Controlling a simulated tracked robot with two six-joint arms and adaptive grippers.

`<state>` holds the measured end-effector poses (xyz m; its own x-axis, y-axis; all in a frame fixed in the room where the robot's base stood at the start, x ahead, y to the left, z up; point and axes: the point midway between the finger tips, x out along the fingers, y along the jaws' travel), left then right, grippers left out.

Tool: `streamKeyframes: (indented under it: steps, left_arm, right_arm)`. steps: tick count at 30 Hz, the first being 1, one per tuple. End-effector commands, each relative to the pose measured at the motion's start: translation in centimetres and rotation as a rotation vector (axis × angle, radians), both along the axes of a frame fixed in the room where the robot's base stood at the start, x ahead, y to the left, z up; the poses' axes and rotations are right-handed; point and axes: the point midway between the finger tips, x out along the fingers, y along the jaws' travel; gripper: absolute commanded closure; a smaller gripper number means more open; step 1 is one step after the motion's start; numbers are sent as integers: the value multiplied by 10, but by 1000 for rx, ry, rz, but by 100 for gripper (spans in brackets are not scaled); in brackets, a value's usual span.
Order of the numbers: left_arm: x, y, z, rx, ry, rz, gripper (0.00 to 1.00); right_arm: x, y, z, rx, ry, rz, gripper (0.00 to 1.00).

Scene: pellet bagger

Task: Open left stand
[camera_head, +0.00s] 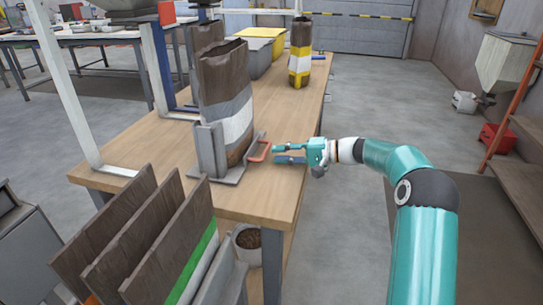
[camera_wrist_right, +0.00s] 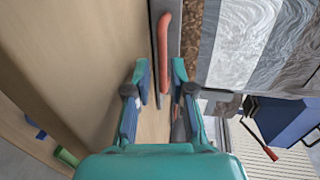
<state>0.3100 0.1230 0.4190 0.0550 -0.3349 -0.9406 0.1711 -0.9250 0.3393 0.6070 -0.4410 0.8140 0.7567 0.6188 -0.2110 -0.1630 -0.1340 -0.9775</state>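A grey metal stand (camera_head: 207,150) sits near the front end of the wooden table, holding an upright brown, grey and white bag (camera_head: 226,90). A red handle (camera_head: 260,150) sticks out from the stand's right side. My right gripper (camera_head: 275,153) is just right of the handle, its fingers apart and pointing at it. In the wrist view the red handle (camera_wrist_right: 165,45) lies ahead, in line with the gap between the open fingers of the gripper (camera_wrist_right: 158,80); I cannot tell whether they touch. The bag also shows in the wrist view (camera_wrist_right: 240,45). My left gripper is not in view.
The wooden table (camera_head: 262,197) has clear surface in front of the stand. Brown boards or flat bags (camera_head: 145,240) stand in a rack at the front left. A yellow-banded bag (camera_head: 300,62) and a yellow-topped bin (camera_head: 262,45) stand farther back. A bucket (camera_head: 247,245) is below.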

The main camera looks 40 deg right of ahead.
Motion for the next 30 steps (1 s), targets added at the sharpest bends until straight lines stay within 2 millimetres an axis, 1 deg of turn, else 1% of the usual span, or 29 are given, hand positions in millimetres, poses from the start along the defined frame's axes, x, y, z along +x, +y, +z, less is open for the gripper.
streamKeyframes:
  steps: [1, 6, 12, 18, 30]
  left_arm:
    - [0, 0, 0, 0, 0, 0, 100]
    - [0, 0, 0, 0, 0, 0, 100]
    - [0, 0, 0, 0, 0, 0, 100]
    - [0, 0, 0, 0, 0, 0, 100]
    - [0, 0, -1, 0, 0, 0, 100]
  right_arm:
    - [-9, -8, 2, -1, 0, -3, 77]
    - [-35, -29, 9, 0, 1, -1, 77]
    - [-57, -46, 14, 0, 3, 3, 77]
    - [-66, -52, 16, 2, 3, 4, 77]
    - [-66, -52, 16, 2, 3, 4, 77]
